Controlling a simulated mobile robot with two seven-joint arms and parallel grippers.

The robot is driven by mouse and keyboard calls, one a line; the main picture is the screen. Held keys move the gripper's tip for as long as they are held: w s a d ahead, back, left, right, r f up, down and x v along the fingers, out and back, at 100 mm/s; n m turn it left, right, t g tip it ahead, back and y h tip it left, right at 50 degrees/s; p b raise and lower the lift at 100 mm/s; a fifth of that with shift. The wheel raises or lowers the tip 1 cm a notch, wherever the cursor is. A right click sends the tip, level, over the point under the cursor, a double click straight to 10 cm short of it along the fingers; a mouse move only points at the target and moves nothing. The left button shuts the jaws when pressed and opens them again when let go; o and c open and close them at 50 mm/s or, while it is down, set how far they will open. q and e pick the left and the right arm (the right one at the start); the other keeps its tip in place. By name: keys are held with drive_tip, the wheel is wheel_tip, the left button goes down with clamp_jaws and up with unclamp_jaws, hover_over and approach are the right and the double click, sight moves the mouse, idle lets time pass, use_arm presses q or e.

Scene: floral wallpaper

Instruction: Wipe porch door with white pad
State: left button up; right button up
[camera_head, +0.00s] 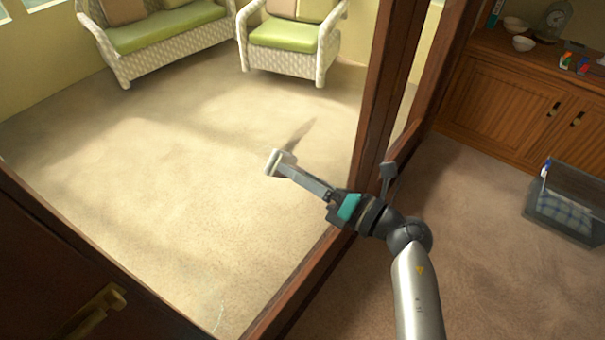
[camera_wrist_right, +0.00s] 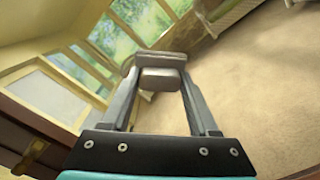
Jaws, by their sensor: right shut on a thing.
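My right gripper (camera_head: 278,163) reaches in from the lower right and is shut on the white pad (camera_head: 273,161). In the right wrist view the pad (camera_wrist_right: 160,79) sits between the two fingertips (camera_wrist_right: 157,75) and looks greyish. The porch door has a dark wooden frame (camera_head: 32,208) and a large clear pane. A brass handle (camera_head: 97,308) is at lower left. The pad is in front of the pane in the head view; I cannot tell whether it touches the glass. My left gripper is not in view.
Beyond the pane are a wicker sofa (camera_head: 165,30), a wicker armchair (camera_head: 283,65) and bare carpet. A dark wooden post (camera_head: 385,85) stands close to my right arm. At right are a wooden cabinet (camera_head: 500,105) and a grey crate (camera_head: 550,223) on the floor.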

drive_tip(key=shift+w+a, duration=0.15)
drive_tip(key=shift+a, duration=0.1)
drive_tip(key=shift+w+d+b, duration=0.4)
drive_tip(key=shift+w+d, duration=0.75)
drive_tip(key=shift+w, duration=0.2)
drive_tip(key=shift+w+d+b, duration=0.35)
drive_tip(key=shift+w+d, duration=0.15)
drive_tip(key=shift+w, duration=0.3)
drive_tip(key=shift+w+d+b, duration=0.3)
drive_tip(key=shift+w+d, duration=0.2)
drive_tip(key=shift+w, duration=0.25)
drive_tip(key=shift+w+d+b, duration=0.45)
drive_tip(key=shift+w+d, duration=0.1)
drive_tip(key=shift+w, duration=0.2)
drive_tip(key=shift+w+d+b, duration=0.45)
drive_tip(key=shift+w+d, duration=0.05)
drive_tip(key=shift+w, duration=0.25)
drive_tip(key=shift+w+d+f+b, duration=0.1)
drive_tip(key=shift+w+d+b, duration=0.75)
drive_tip(key=shift+w, duration=0.25)
drive_tip(key=shift+w+d, duration=0.1)
drive_tip(key=shift+w, duration=0.2)
drive_tip(key=shift+s, duration=0.1)
